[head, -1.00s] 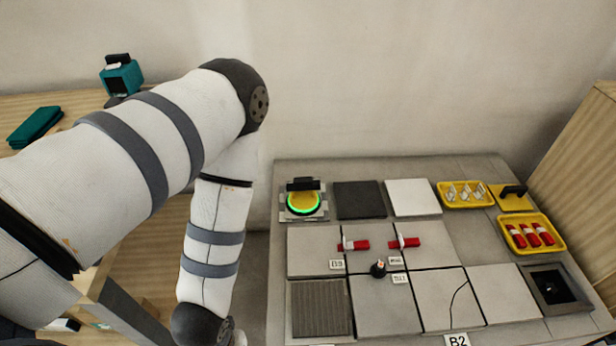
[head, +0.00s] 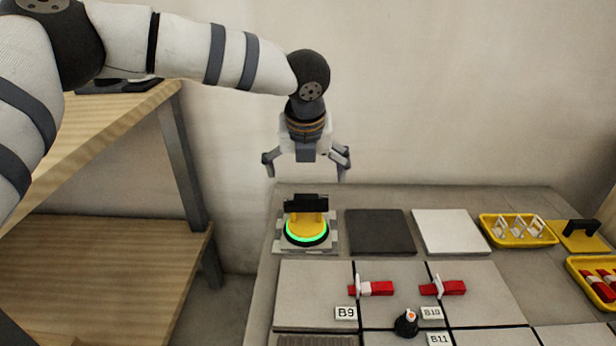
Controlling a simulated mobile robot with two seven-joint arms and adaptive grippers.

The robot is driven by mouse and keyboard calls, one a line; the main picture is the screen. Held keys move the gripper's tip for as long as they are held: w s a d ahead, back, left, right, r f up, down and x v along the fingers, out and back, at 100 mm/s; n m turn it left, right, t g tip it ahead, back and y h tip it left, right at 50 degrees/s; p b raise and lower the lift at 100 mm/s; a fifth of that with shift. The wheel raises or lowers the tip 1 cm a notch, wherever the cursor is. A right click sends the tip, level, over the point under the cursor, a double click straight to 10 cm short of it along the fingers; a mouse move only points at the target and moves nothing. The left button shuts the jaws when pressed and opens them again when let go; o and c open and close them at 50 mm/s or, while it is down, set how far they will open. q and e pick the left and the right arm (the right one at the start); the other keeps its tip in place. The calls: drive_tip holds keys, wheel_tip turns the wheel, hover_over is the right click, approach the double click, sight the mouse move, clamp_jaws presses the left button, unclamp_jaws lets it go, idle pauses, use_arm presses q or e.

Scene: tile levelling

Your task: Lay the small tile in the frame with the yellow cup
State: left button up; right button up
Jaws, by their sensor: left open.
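The yellow cup (head: 306,226) has a black handle on top and a glowing green ring round its base. It stands on a grey checkered pad at the back left of the worktop. My left gripper (head: 306,166) is open and empty, fingers pointing down, above and apart from the cup's handle. A dark tile (head: 380,233) and a white tile (head: 450,232) lie to the right of the cup; I cannot tell which tile is the small one. The frame is not in this view. My right gripper is not in view.
Laid grey tiles (head: 310,290) carry two red wedges (head: 377,288) with white clips, a black knob (head: 406,322) and labels. Yellow trays (head: 517,240) and a yellow plate with a black handle (head: 580,236) are at the right. A wooden shelf (head: 110,270) stands left.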

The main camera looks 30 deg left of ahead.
sight(306, 197)
use_arm(q)
drive_tip(key=b+x, duration=0.3)
drive_tip(key=x, duration=0.6)
drive_tip(key=shift+f, duration=0.4)
drive_tip(key=c, duration=1.3)
drive_tip(key=o, duration=1.3)
